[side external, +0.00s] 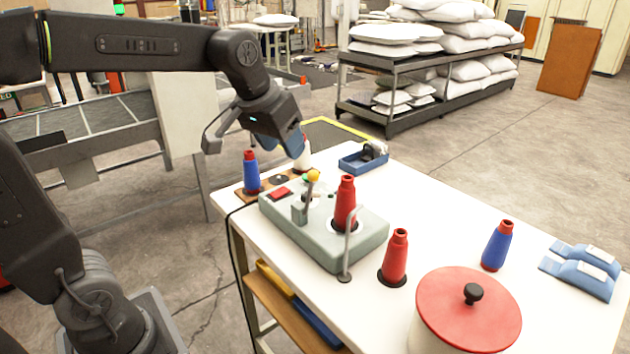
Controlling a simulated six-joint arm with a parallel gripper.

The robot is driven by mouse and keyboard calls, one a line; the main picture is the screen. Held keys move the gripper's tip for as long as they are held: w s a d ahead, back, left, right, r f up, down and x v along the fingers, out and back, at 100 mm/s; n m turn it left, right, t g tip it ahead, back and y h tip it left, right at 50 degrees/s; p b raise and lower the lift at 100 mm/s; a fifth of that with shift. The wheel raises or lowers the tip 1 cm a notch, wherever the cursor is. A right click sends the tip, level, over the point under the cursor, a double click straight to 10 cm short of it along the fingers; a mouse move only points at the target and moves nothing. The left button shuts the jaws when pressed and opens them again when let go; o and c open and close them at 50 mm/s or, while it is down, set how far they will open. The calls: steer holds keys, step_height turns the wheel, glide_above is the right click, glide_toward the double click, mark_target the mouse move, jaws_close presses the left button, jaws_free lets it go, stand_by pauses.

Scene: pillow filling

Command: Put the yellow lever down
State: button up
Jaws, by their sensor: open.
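The yellow lever (313,176) has a yellow ball knob on a short grey stem. It stands roughly upright on the left part of a grey-green machine box (310,238) on the white table. My gripper (290,143) has blue fingertips and is open. It hangs above and behind the lever, apart from it in the picture. A white bottle-shaped item (303,157) stands just by the fingertips, partly hidden by them; I cannot tell whether they touch.
A red cone spool (345,203) stands on the box, beside a bent metal rod (349,240). A second red spool (395,258), blue spools (251,173), a red-lidded pot (468,308) and a blue tray (362,162) stand on the table.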

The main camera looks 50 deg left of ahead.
glide_toward(312, 172)
steer(key=shift+n, duration=0.3)
steer(key=x, duration=1.3)
steer(key=shift+s, duration=0.1)
steer(key=shift+c, duration=0.3)
jaws_close()
